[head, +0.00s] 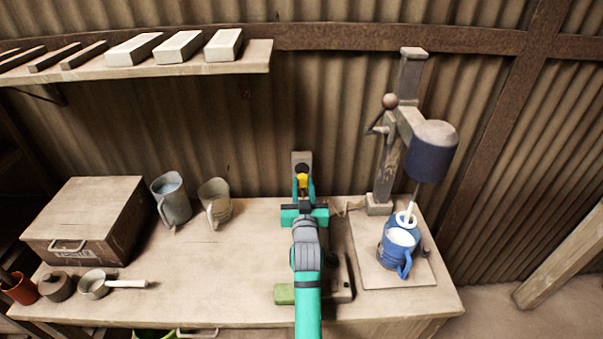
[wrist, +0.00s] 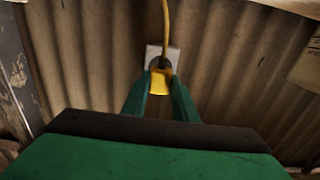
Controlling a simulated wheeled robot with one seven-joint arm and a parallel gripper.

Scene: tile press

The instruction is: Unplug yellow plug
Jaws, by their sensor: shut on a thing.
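The yellow plug (head: 302,182) is at the back of the bench, in front of a socket plate (head: 301,158) by the corrugated wall. My gripper (head: 303,187) is shut on the plug. In the wrist view, the yellow plug (wrist: 161,79) sits between my two green fingers (wrist: 160,95), with a yellow cord (wrist: 166,30) running up from it. The pale socket plate (wrist: 152,52) is right behind the plug, with a dark round part showing. I cannot tell whether the plug is seated in the socket or apart from it.
A press (head: 388,150) with a dark blue shade-like head stands at the right, over a blue mug (head: 396,250). Two metal jugs (head: 171,200), a wooden box (head: 85,222) and a small pan (head: 95,285) stand at the left. A shelf (head: 255,57) with blocks hangs above.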

